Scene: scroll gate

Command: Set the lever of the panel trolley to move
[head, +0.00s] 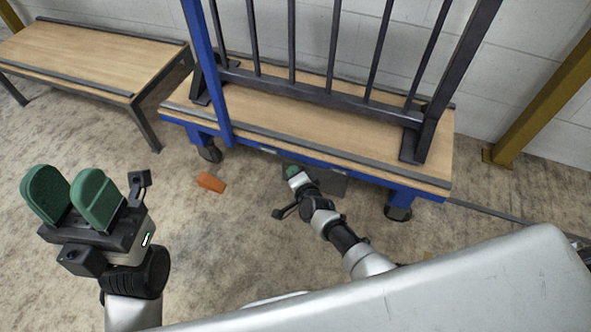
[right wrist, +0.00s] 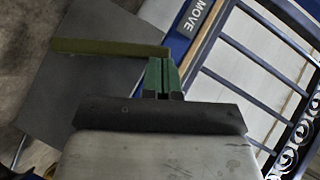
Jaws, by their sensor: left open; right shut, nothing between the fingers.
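The panel trolley (head: 300,130) has a wooden deck, a blue frame and dark upright bars. A dark grey plate (head: 331,183) hangs below its front edge, partly hidden by my right arm; it also shows in the right wrist view (right wrist: 85,95). A MOVE label (right wrist: 198,16) is on the blue edge. An olive bar (right wrist: 105,48), seemingly the lever, crosses the plate and reaches my right fingertips (right wrist: 160,72); whether they touch it is unclear. My right gripper (head: 292,172) is shut and empty at the trolley's front edge. My left gripper (head: 72,195) is open and empty, away from the trolley.
An orange block (head: 210,182) lies on the floor near the left caster (head: 210,152). The right caster (head: 397,213) stands beyond my right arm. A wooden bench (head: 90,55) is at the back left, and a yellow post (head: 540,95) at the right.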

